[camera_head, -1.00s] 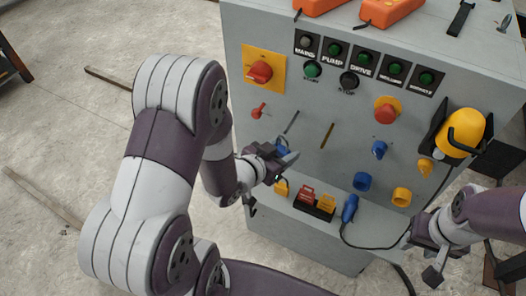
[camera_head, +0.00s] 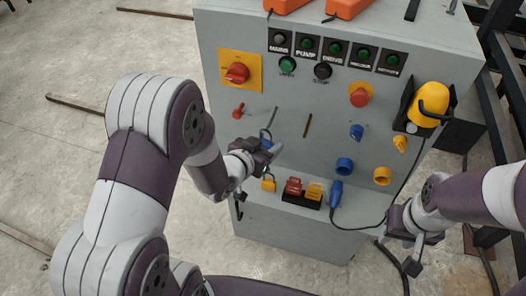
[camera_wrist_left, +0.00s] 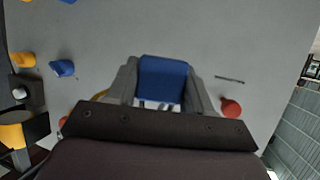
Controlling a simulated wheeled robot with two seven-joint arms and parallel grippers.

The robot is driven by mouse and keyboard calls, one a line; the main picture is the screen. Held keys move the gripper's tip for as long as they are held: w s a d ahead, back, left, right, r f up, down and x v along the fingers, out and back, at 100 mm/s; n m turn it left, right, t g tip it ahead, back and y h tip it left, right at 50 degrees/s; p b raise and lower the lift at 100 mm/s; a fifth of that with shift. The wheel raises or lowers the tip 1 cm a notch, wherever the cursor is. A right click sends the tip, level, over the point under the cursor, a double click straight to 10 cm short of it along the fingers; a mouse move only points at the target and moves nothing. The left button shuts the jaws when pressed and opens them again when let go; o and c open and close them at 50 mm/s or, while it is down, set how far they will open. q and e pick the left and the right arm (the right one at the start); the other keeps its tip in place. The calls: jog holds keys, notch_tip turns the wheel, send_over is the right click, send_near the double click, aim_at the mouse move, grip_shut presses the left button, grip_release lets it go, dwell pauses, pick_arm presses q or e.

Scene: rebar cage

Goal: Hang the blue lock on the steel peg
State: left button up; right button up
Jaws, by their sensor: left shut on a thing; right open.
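The blue lock (camera_wrist_left: 163,80) is held between the two fingers of my left gripper (camera_wrist_left: 160,98) in the left wrist view. In the head view the left gripper (camera_head: 268,153) is at the cabinet front, and the lock shows only as a small blue patch (camera_head: 266,143). The grey steel peg (camera_head: 271,119) sticks out of the panel just above this gripper. The gripper is below the peg in the picture; I cannot tell whether the lock touches it. My right gripper (camera_head: 408,244) is open and empty, at the cabinet's lower right.
A brass-coloured peg (camera_head: 307,125) is right of the steel one. A red switch (camera_head: 238,110) is to the left. A yellow lock (camera_head: 268,184), red and yellow pieces (camera_head: 293,187) and a blue plug (camera_head: 336,193) are below. Blue and yellow sockets (camera_head: 344,166) are to the right.

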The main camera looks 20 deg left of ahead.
pick_arm(q)
jog(key=shift+w, duration=1)
jog(key=shift+w+f+b, duration=0.1)
jog(key=shift+w+b, duration=0.2)
jog(key=shift+w, duration=0.35)
jog(key=shift+w+f+b, duration=0.2)
jog(key=shift+w+b, duration=0.1)
jog(key=shift+w, duration=0.35)
jog(key=o, duration=1.2)
jog(key=shift+c, duration=0.2)
